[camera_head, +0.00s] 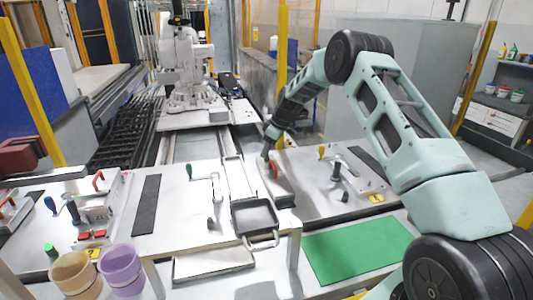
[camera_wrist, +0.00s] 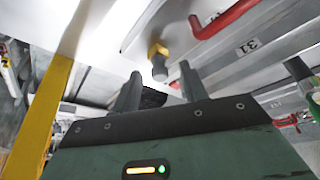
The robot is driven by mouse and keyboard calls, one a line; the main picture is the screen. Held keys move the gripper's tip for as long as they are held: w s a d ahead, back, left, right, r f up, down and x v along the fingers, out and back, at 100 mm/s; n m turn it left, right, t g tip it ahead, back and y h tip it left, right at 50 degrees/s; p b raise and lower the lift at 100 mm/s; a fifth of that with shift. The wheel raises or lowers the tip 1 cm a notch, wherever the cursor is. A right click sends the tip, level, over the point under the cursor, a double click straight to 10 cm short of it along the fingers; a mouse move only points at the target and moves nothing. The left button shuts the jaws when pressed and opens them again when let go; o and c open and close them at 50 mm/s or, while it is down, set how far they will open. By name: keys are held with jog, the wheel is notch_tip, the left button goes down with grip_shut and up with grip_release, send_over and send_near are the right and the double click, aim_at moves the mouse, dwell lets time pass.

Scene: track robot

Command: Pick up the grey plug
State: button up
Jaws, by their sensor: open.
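My gripper (camera_head: 265,154) is open above the far left corner of the right-hand table, close to a red handle (camera_head: 275,170). In the wrist view its two dark fingers (camera_wrist: 160,88) stand apart. A small plug with a dark grey end and a yellow collar (camera_wrist: 158,60) shows just beyond the fingertips, apart from them as far as I can tell. The red handle (camera_wrist: 225,20) is to its right. In the head view this plug cannot be made out. Small dark grey knobs stand on the middle table (camera_head: 211,223) and the right table (camera_head: 345,196); I cannot tell whether either is a plug.
A black tray (camera_head: 255,218) sits at the middle table's right edge. A green-handled lever (camera_head: 190,172) and a yellow-handled lever (camera_head: 322,152) rise from the tables. Two cups (camera_head: 122,268) stand front left. A green mat (camera_head: 355,250) lies front right. A white robot arm (camera_head: 188,70) stands behind.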

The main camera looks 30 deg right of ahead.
grip_shut()
notch_tip(320, 180, up, 10)
jog(key=b, duration=0.4)
